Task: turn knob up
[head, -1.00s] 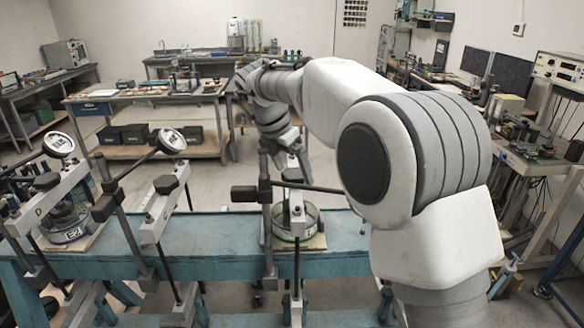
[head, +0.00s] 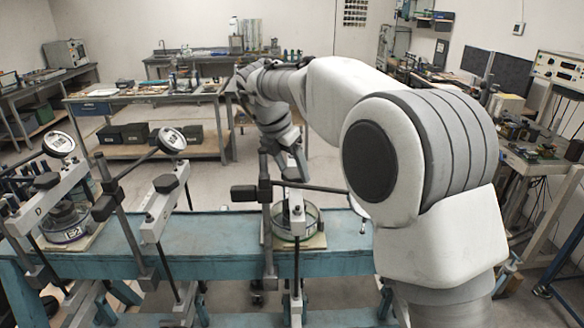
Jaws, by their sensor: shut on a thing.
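The nearest lever frame stands at the middle of the blue bench (head: 215,262). It has an upright post (head: 265,215), a long dark cross rod (head: 325,190) and a pale lever (head: 297,216) seen nearly end-on. A dark knob (head: 292,174) shows at the top of this lever. My gripper (head: 298,170) reaches down to it from above and is shut on it. The fingertips are small and partly merge with the knob, so the exact grip is hard to see. A round glass dish (head: 311,214) sits below, behind the lever.
Two similar lever frames with dial gauges (head: 172,140) (head: 58,144) and dark blocks (head: 166,184) (head: 47,181) stand to the left. A small metal item (head: 362,226) lies on the bench at right. Worktables (head: 150,95) stand behind across open floor.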

